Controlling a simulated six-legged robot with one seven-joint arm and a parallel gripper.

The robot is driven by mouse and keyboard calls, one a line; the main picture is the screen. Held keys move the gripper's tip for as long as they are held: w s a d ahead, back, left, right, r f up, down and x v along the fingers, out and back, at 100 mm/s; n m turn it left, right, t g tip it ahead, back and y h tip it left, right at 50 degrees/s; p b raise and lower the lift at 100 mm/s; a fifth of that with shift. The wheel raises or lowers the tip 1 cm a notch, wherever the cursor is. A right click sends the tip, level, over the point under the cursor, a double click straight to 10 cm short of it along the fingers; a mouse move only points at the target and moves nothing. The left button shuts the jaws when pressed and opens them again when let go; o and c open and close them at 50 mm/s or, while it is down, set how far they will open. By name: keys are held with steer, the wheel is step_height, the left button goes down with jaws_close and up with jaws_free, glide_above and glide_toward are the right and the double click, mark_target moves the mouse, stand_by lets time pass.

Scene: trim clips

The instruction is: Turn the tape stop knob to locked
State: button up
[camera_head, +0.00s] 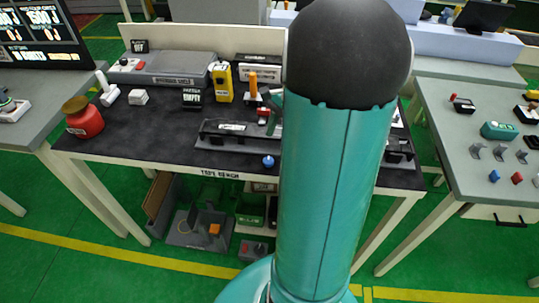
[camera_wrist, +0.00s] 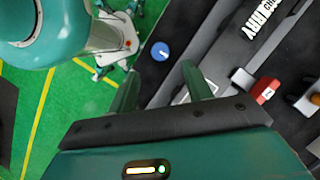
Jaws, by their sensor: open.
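A small round blue knob (camera_head: 268,161), which looks like the tape stop knob, sits near the front edge of the black-topped tape bench (camera_head: 110,135). It also shows in the wrist view (camera_wrist: 160,51), just past my fingertips and roughly between their lines. A small pale mark shows on it, but I cannot tell its setting. My gripper (camera_wrist: 161,70) is open, its two green fingers spread with nothing held between them. It appears apart from the knob.
A long black fixture (camera_head: 228,135) lies behind the knob; a red clamp-like part (camera_wrist: 264,90) is right of my fingers in the wrist view. A red jar (camera_head: 84,120), a yellow device (camera_head: 222,82) and an orange-handled tool (camera_head: 253,85) stand on the bench.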

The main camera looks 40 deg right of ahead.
mark_target(269, 160)
steer(key=x, duration=0.7)
steer(key=shift+a+f, duration=0.2)
steer(key=shift+f, duration=0.2)
steer(key=c, duration=1)
